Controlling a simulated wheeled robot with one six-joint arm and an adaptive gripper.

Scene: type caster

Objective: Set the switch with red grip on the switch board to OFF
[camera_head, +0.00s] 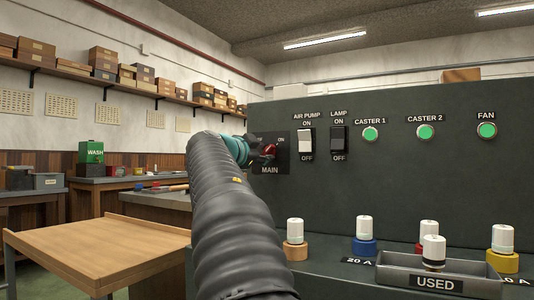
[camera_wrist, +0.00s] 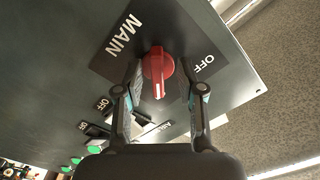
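The switch with the red grip (camera_head: 268,151) sits on the black MAIN plate (camera_head: 270,170) at the left of the switch board (camera_head: 400,180). In the wrist view the red grip (camera_wrist: 157,66) has a white mark at its lower end, on the side away from the OFF label (camera_wrist: 204,63). In the head view an ON label (camera_head: 281,140) is right of the grip. My gripper (camera_wrist: 161,80) is open, one finger on each side of the red grip; contact is unclear. In the head view my arm partly hides my gripper (camera_head: 255,149).
Right of the plate are the AIR PUMP switch (camera_head: 306,141), the LAMP switch (camera_head: 338,140) and green buttons (camera_head: 425,132). Below stand several white-capped fuses (camera_head: 364,228) and a USED tray (camera_head: 400,279). A wooden table (camera_head: 95,250) is at lower left.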

